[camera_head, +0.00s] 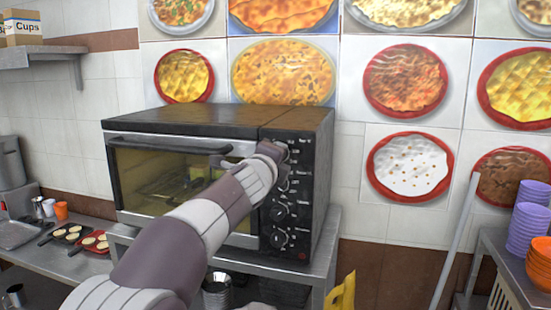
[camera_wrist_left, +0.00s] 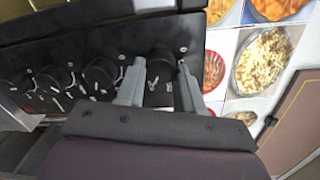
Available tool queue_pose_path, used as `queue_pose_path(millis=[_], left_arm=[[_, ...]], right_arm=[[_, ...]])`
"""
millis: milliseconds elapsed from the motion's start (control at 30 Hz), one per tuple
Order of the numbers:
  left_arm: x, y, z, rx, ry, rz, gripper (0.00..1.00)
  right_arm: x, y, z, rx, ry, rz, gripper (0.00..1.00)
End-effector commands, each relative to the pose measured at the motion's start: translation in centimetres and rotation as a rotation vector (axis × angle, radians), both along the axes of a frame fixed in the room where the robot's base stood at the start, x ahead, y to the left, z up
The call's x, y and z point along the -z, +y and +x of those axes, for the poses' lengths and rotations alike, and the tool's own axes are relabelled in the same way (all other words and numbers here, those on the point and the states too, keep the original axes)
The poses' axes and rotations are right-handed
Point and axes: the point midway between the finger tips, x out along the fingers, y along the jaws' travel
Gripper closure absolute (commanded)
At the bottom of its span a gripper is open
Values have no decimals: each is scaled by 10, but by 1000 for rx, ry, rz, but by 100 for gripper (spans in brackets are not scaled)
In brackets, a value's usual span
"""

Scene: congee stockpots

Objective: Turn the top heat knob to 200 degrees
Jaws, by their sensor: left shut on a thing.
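The black toaster oven (camera_head: 180,123) stands on a metal stand, its control panel facing me on the right side. My left arm reaches up to the panel, and my left gripper (camera_head: 272,152) is at the topmost knob, largely covering it in the head view. In the left wrist view the fingers of my left gripper (camera_wrist_left: 163,88) sit on either side of the dark top heat knob (camera_wrist_left: 158,62), shut on it. The knob's pointer and the dial's numbers are too small to read. My right gripper is not in view.
Lower knobs (camera_head: 279,240) run down the panel below my gripper. The oven's glass door with its handle (camera_head: 170,145) is shut. A metal shelf with stacked purple bowls (camera_head: 526,220) stands at the right. Pizza pictures cover the tiled wall behind.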

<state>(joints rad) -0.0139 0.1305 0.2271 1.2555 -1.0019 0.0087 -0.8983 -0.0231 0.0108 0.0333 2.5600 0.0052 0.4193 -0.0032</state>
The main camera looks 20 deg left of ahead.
Motion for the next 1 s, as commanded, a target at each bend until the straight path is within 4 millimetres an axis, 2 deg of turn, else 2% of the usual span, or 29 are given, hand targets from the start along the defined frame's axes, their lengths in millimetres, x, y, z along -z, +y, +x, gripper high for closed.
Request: queue_pose_path(millis=[133, 167, 200, 233, 500, 633, 800, 1000], left_arm=[[2, 0, 0, 0, 3, -1, 94], [2, 0, 0, 0, 3, -1, 57], [2, 0, 0, 0, 3, -1, 44], [2, 0, 0, 0, 3, -1, 38], [1, 0, 0, 0, 1, -1, 38], [1, 0, -11, 0, 0, -1, 38], [0, 0, -52, 0, -2, -2, 38], [-4, 0, -102, 0, 0, -1, 38]], right_arm=[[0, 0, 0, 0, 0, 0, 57], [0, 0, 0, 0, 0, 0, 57], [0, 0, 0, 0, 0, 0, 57], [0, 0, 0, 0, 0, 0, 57], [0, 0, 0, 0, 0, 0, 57], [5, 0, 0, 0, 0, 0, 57], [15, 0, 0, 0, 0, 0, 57], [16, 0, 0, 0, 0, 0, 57]])
